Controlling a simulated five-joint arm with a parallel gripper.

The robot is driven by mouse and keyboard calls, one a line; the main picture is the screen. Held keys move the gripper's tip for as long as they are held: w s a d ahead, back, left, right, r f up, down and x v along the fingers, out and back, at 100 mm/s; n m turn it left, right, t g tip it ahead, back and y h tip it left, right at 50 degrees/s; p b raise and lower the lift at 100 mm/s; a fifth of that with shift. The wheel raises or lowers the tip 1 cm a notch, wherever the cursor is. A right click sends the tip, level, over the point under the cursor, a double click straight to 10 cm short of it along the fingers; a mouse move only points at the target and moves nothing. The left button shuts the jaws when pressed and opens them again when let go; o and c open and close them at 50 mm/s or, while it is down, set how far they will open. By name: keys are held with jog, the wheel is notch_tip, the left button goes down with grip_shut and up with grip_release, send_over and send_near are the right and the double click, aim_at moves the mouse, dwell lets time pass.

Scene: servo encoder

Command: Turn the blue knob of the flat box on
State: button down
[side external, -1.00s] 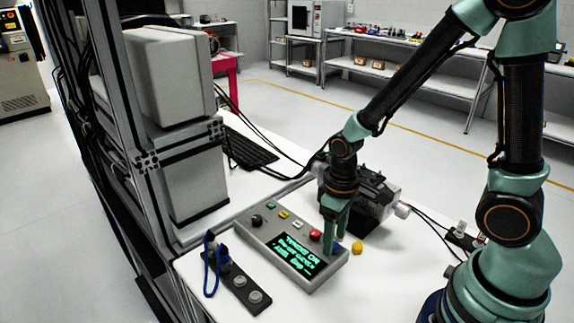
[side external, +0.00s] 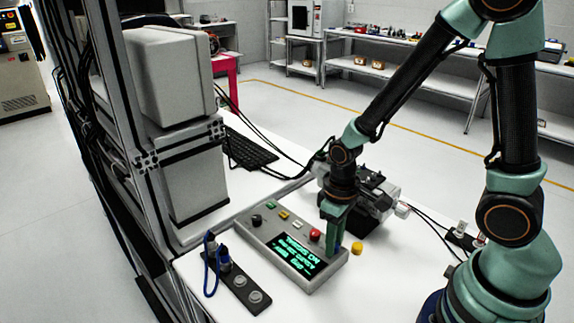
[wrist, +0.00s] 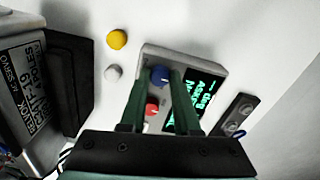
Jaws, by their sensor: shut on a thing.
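The flat grey box (side external: 310,285) lies on the white table with a lit green-text display (side external: 295,256). Its blue knob shows in the wrist view (wrist: 159,75), at the end of the box between my fingertips. In the side view my gripper (side external: 334,245) points down over the right end of the box and is shut on the blue knob, which is mostly hidden behind the fingers there. A red button (side external: 315,235) sits on the box beside the fingers, and it also shows between the fingers in the wrist view (wrist: 151,109).
A yellow knob-like piece (side external: 357,248) stands on the table just right of the box. A dark motor unit (side external: 368,213) is close behind my gripper. A black strip with connectors and a blue cable (side external: 240,287) lies to the left.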

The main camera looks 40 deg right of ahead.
jog(key=m, duration=0.5)
jog(key=shift+m, duration=0.4)
jog(key=m, duration=0.5)
jog(key=shift+m, duration=0.3)
dwell(0.3)
jog(key=c, duration=0.6)
grip_release()
notch_tip(320, 180, up, 12)
jog(key=shift+r, duration=0.1)
